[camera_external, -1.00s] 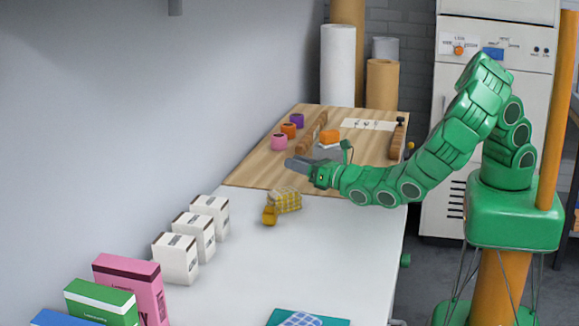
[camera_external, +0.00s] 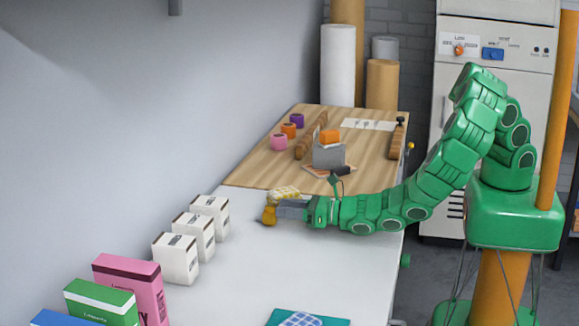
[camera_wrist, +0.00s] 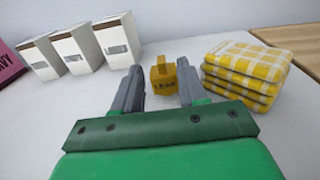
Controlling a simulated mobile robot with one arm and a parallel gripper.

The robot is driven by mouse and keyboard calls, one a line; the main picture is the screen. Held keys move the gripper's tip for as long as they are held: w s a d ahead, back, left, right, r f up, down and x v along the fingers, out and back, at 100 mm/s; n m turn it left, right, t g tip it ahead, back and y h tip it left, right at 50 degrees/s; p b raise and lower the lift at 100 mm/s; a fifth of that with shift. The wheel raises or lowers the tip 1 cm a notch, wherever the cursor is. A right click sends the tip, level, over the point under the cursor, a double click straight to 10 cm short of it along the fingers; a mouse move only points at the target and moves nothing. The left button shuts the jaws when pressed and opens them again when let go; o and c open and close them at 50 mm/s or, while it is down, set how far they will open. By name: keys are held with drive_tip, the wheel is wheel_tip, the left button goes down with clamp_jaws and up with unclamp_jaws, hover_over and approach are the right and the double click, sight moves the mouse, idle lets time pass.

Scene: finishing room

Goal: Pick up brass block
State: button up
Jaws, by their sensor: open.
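The brass block (camera_wrist: 163,77) is a small golden-yellow block with dark lettering and a narrower piece on top. It stands on the white table, and it also shows in the external view (camera_external: 269,215). My gripper (camera_external: 279,209) is low over the table, with its grey fingers pointing left at the block. In the wrist view my gripper (camera_wrist: 160,88) is open, and the block stands between and just beyond the two fingertips. The gap between block and fingers is small. My gripper hides part of the block's surroundings in the external view.
A folded yellow checked cloth stack (camera_wrist: 246,72) lies close right of the block. Several white boxes (camera_external: 193,238) stand left along the wall. A wooden board (camera_external: 255,172) with spools and a grey holder lies behind.

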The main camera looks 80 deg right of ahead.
sight(272, 202)
drive_tip(key=w, duration=0.3)
drive_tip(key=shift+w+d, duration=0.1)
drive_tip(key=shift+w+a, duration=0.2)
drive_tip(key=shift+w, duration=0.7)
clamp_jaws()
